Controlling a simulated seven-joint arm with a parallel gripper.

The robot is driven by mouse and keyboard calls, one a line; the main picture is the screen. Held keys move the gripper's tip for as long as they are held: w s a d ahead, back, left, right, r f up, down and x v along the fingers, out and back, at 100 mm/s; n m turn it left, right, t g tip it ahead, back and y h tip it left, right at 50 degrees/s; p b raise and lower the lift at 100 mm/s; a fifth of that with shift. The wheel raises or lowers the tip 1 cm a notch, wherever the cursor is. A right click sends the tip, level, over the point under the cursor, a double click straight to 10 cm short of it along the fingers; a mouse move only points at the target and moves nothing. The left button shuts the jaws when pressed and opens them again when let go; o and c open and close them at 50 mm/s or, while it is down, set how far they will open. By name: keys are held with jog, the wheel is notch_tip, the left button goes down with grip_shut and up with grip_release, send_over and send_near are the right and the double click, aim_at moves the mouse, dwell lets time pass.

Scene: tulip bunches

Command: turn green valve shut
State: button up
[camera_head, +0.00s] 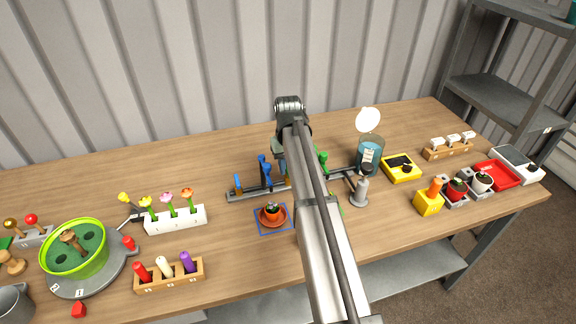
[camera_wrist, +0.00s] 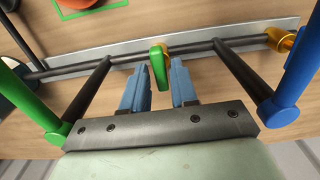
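The green valve handle (camera_wrist: 158,66) is a short rounded lever on a dark pipe (camera_wrist: 120,59) in the wrist view. It stands across the pipe. My gripper (camera_wrist: 160,72) has its two blue-grey fingers on either side of the handle, with a narrow gap visible at each side, so it is open around it and not clamped. In the head view my arm covers the gripper and most of the valve. Green parts (camera_head: 322,162) of the pipe stand show just right of my arm.
A green post (camera_wrist: 32,100) and a blue post (camera_wrist: 300,75) flank my gripper closely. Blue taps (camera_head: 265,172) stand left of my arm. A potted plant (camera_head: 272,212) on a blue-edged mat is in front of them.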

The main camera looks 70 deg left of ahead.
jog(key=shift+o, duration=1)
jog(key=shift+r, duration=0.1)
notch_tip(320, 180, up, 14)
jog(key=shift+f, duration=0.2)
